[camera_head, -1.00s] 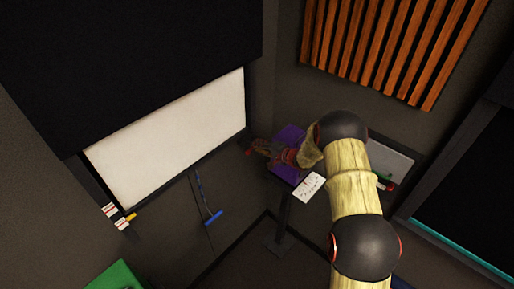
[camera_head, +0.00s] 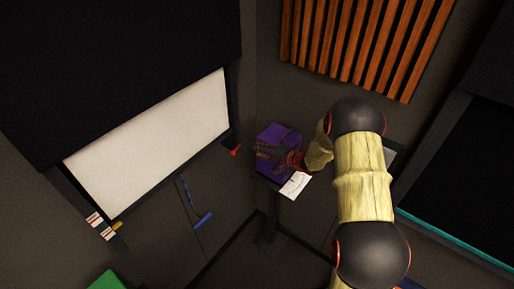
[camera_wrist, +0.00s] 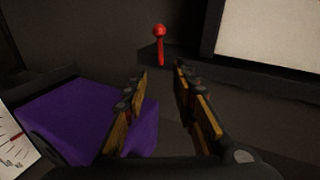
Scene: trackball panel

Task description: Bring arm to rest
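My arm reaches from the lower right of the head view toward the corner of the room. My gripper (camera_head: 262,150) is over or beside a purple box-like surface (camera_head: 281,133). In the wrist view my gripper (camera_wrist: 160,80) shows two wood-faced fingers spread apart with nothing between them. The purple surface (camera_wrist: 75,112) lies below and left of the fingers there. A red ball-topped lever (camera_wrist: 160,45) stands ahead of the fingertips, apart from them. It also shows in the head view (camera_head: 236,150), left of my gripper. No trackball is clearly visible.
A white gauge card (camera_head: 295,185) with a red needle is beside the purple surface. A white panel (camera_head: 150,145) is on the left wall. A blue T-shaped handle (camera_head: 203,220) hangs below it. Wooden slats (camera_head: 365,40) line the back wall. Floor space lies below.

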